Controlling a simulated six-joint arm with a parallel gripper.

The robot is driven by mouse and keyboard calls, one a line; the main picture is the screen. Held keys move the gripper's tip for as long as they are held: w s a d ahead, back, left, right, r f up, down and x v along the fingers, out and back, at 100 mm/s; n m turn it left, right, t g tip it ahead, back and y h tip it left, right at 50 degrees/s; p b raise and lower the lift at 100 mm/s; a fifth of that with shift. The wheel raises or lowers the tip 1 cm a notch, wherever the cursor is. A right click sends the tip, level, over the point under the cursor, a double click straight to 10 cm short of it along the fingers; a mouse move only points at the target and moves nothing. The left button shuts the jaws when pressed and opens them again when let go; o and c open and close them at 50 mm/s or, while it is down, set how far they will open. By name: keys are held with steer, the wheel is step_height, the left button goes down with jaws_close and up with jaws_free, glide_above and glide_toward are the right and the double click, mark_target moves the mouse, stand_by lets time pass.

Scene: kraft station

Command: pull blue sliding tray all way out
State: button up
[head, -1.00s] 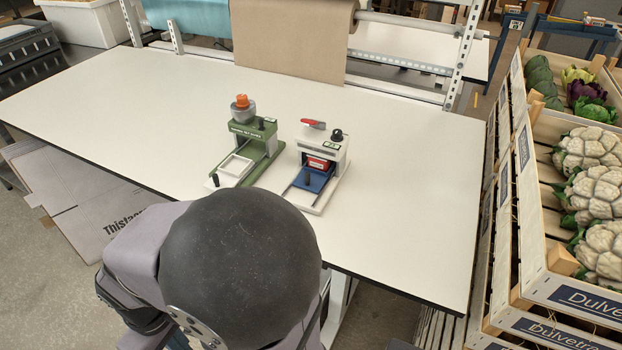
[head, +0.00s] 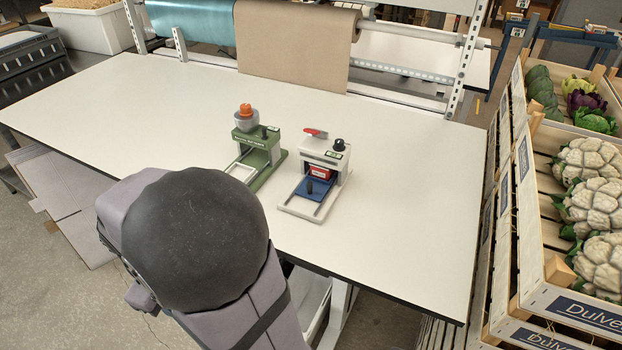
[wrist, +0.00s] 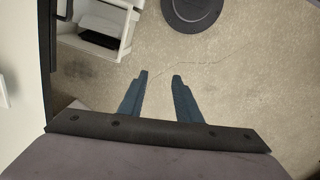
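The blue sliding tray (head: 312,190) sits in the white machine (head: 325,160) on the table, in the head view. A black knob (head: 309,187) stands on the tray. The tray lies between the white rails at the machine's front, with its back part under the machine's head by a red block (head: 320,173). My gripper (wrist: 160,75) shows in the wrist view with two blue fingers apart and nothing between them. It points at the floor beyond the table's edge, away from the tray. In the head view my arm hides the gripper.
A green machine (head: 262,155) with an orange-topped cup (head: 246,112) stands left of the white one. The white table (head: 400,220) is clear around both. Wooden crates (head: 550,240) of vegetables stand at the right. A paper roll (head: 295,45) hangs at the back.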

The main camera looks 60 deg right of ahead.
steer(key=w+d+r+n+h+p, duration=0.1)
steer(key=w+d+r+n+p, duration=0.2)
steer(key=d, duration=0.9)
step_height(320, 180, up, 7)
steer(key=n+g+h+p, duration=0.1)
steer(key=n+g, duration=0.2)
steer(key=n, duration=0.1)
glide_above(309, 182)
steer(key=w+a, duration=0.2)
steer(key=shift+p+x, duration=1.35)
steer(key=shift+x, duration=2.4)
steer(key=shift+s+d, duration=0.15)
steer(key=shift+c, duration=0.4)
jaws_close()
